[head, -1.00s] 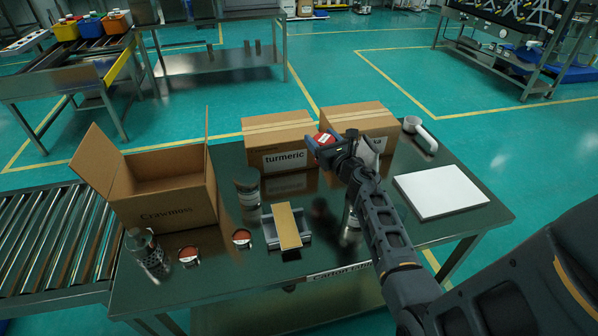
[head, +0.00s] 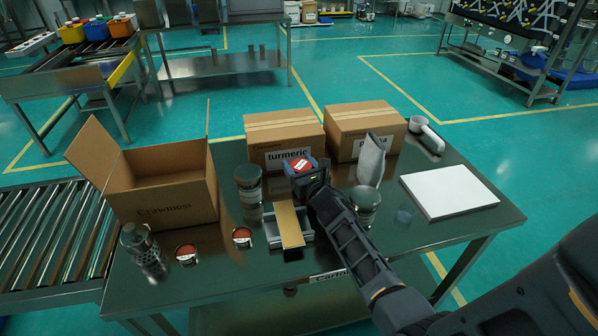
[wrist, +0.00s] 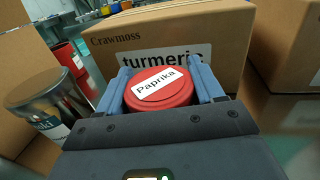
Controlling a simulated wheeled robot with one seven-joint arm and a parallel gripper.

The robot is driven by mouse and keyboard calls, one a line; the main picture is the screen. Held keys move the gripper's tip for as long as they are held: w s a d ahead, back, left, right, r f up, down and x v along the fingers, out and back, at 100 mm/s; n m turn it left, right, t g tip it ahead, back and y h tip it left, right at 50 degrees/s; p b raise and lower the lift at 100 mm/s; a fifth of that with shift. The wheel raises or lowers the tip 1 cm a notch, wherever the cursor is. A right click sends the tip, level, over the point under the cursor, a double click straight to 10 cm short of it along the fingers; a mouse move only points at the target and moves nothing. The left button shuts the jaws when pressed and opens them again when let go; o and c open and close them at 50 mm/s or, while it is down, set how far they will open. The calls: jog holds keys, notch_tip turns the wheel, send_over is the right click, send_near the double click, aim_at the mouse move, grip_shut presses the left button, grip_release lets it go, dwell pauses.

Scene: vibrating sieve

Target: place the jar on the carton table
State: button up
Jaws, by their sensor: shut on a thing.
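My gripper (head: 305,172) is shut on a jar with a red lid (head: 302,165). In the wrist view the lid (wrist: 158,88) is labelled "Paprika" and sits between the two blue-grey fingers. The jar's body is hidden below the lid and gripper, so I cannot tell whether its base touches the carton table (head: 430,235). The gripper is over the dark tabletop, just in front of the "turmeric" carton (head: 270,136). This carton also fills the upper wrist view (wrist: 190,25).
A glass jar (head: 249,198) stands close to the left of my gripper, another (head: 366,203) to its right by a grey pouch (head: 370,160). A rack with a tan strip (head: 290,228) lies in front. An open carton (head: 170,195) and a white board (head: 448,195) flank them.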

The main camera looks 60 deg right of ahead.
jog(key=shift+f, duration=0.2)
jog(key=shift+f, duration=0.1)
jog(key=o, duration=1.1)
jog(key=b+v, duration=0.1)
jog(key=v, duration=1.1)
jog(key=shift+a, duration=0.1)
